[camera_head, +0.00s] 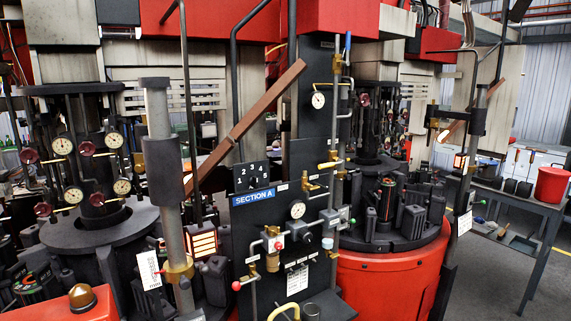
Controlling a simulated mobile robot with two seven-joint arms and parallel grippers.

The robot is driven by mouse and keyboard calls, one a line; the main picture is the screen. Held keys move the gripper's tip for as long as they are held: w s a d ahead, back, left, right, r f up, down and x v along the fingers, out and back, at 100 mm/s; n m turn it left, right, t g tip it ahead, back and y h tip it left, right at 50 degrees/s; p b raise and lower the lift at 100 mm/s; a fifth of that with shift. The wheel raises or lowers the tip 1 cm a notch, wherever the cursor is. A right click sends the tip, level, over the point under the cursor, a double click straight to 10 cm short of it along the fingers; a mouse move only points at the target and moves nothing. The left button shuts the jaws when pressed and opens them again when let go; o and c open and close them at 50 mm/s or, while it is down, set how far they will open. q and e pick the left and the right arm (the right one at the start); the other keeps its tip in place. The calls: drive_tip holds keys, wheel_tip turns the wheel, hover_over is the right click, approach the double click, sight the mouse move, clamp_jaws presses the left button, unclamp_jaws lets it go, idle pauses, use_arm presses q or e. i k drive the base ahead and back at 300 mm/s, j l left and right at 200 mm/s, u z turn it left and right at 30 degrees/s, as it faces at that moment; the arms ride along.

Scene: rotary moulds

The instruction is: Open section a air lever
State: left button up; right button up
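The dark control panel of section A (240,245) stands upright in the middle of the head view. It bears a blue label reading "SECTION A" (253,197) under a black numbered plate (250,176). On it are a yellow-handled lever (329,165), which lies roughly level, a blue-tipped handle (348,42) pointing up at the top, a red-knobbed lever (237,286) at lower left and a round gauge (297,209). I cannot tell which of these is the air lever, or whether it is open. Neither of my grippers is in view.
A thick grey vertical post (163,165) stands left of the panel, with a brown slanted bar (245,125) beside it. Moulding machines stand on both sides, the right one on a red drum base (388,280). A table with a red bucket (551,185) is at right; floor there is partly clear.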

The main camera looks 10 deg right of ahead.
sight(339, 162)
drive_tip(key=i+l+u, duration=0.15)
drive_tip(key=l+u, duration=0.15)
drive_tip(key=l, duration=0.2)
drive_tip(key=l+u, duration=0.25)
drive_tip(key=l, duration=0.25)
drive_tip(key=i+l+u, duration=0.15)
drive_tip(key=l, duration=0.9)
drive_tip(key=l+u, duration=0.1)
drive_tip(key=l, duration=0.95)
drive_tip(key=i, duration=0.05)
